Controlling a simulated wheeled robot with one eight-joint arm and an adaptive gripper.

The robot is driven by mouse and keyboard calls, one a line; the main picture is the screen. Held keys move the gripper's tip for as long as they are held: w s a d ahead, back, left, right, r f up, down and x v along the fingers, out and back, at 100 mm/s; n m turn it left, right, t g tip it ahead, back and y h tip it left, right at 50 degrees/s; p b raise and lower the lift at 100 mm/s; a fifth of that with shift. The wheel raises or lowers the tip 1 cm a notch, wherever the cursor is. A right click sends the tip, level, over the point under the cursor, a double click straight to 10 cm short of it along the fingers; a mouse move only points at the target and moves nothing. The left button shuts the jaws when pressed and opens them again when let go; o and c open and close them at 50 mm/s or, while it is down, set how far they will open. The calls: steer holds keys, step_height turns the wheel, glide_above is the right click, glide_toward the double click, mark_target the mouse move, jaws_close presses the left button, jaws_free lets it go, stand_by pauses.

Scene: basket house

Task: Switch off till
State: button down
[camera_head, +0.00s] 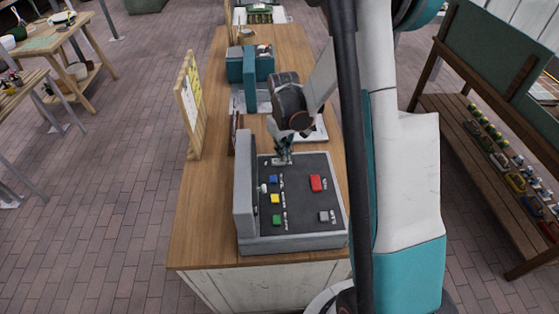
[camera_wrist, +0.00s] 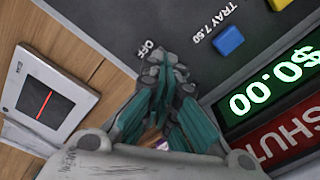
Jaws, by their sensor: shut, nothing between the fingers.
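My gripper (camera_head: 283,158) points down at the far edge of this panel. In the wrist view my gripper (camera_wrist: 165,65) is shut and empty, its tips next to OFF. The fingers hide what lies under them; I cannot tell whether they touch it.
A blue button (camera_wrist: 228,40) labelled TRAY 7.50 is near the fingers. A white device (camera_wrist: 72,105) with a red line lies beside the till. A wooden board (camera_head: 190,105) stands at the counter's left edge. Teal boxes (camera_head: 250,64) stand farther back. A shelf rack (camera_head: 490,130) is at right.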

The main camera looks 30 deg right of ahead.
steer(key=shift+f+b, duration=0.8)
steer(key=shift+f, duration=0.15)
stand_by(0.4)
steer(key=shift+r, duration=0.1)
steer(key=shift+r+p, duration=1.8)
steer(key=shift+r, duration=1.65)
